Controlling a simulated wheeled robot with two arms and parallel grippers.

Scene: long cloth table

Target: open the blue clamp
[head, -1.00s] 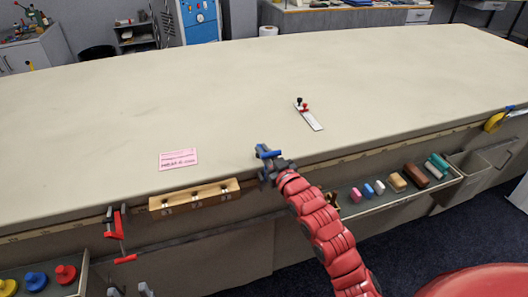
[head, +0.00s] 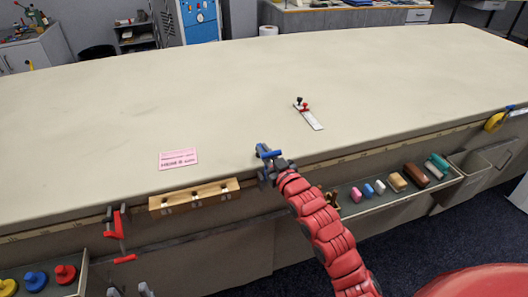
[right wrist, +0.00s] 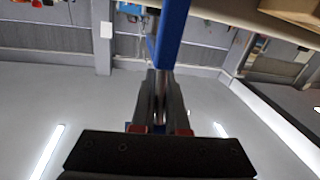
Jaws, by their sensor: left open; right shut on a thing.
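The blue clamp (head: 265,152) is at the table's front edge, near the middle of the head view. My right gripper (head: 271,172) reaches it from below and is shut on it. In the right wrist view, a blue bar of the clamp (right wrist: 171,40) and a metal rod stand up from between the fingers of my right gripper (right wrist: 161,98). The clamp's lower part is hidden by the gripper. My left gripper (head: 130,290) shows only as two grey fingertips, apart and empty, at the bottom edge of the head view.
A red clamp (head: 118,228) is on the table's front edge at left, beside a wooden block (head: 180,200). A pink card (head: 178,159) and a small toggle clamp (head: 312,119) lie on the table (head: 400,75). Trays with coloured pieces sit below the edge.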

